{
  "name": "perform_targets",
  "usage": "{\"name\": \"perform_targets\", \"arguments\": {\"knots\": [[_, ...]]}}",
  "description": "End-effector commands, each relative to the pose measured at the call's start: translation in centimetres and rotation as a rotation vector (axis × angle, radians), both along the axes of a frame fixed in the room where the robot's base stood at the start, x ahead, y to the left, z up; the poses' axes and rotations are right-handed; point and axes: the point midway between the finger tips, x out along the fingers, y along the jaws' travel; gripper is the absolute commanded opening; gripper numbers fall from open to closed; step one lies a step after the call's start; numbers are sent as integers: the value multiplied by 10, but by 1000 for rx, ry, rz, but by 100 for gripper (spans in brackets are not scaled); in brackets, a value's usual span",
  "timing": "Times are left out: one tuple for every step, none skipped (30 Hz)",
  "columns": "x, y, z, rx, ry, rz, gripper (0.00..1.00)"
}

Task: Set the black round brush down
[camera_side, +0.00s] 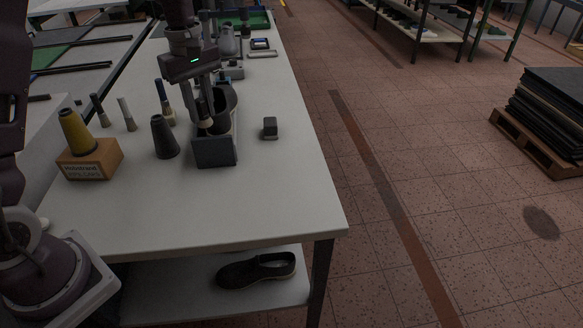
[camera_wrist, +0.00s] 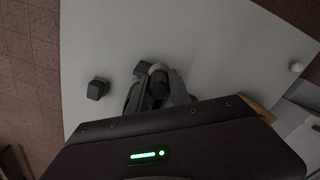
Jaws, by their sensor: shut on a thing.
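My gripper (camera_side: 205,118) is over the white table, at a dark grey open holder (camera_side: 214,153). Its fingers are closed around a dark, rounded thing with a pale part, which I take to be the black round brush; the fingers hide much of it. In the wrist view, my gripper (camera_wrist: 157,92) has the black brush (camera_wrist: 159,84) between its fingers, with a pale round end showing beyond them. I cannot tell whether the brush touches the holder or the table.
A dark cone (camera_side: 164,138) stands left of the holder. A yellow cone (camera_side: 75,131) sits on a labelled wooden block (camera_side: 92,160). A small grey block (camera_side: 270,128) is to the right. Slim upright tools stand behind. The table's front (camera_side: 230,215) is clear.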

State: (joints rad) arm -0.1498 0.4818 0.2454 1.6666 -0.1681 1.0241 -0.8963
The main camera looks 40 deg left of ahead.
Motion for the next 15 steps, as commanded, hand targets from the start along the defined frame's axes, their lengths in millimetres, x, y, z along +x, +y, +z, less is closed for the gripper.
{"name": "perform_targets", "arguments": {"knots": [[18, -5, -1, -1, 0, -1, 0], [29, -8, 0, -1, 0, 0, 0], [43, -14, 0, -2, -1, 0, 0], [55, -19, 0, -2, -1, -3, 0], [66, -26, 0, -1, -1, -8, 0], [79, -35, 0, 1, -2, -18, 0], [89, -43, 0, 2, -3, -27, 0], [97, -52, -1, 5, -3, -38, 0], [107, -63, -1, 7, -3, -53, 0], [113, -71, -2, 10, -5, -66, 0], [118, -79, -3, 12, -4, -78, 0], [123, -89, -3, 15, -4, -95, 0], [127, -96, -4, 17, -5, -106, 0], [130, -103, -4, 20, -4, -118, 0], [133, -111, -5, 23, -4, -132, 0]]}}
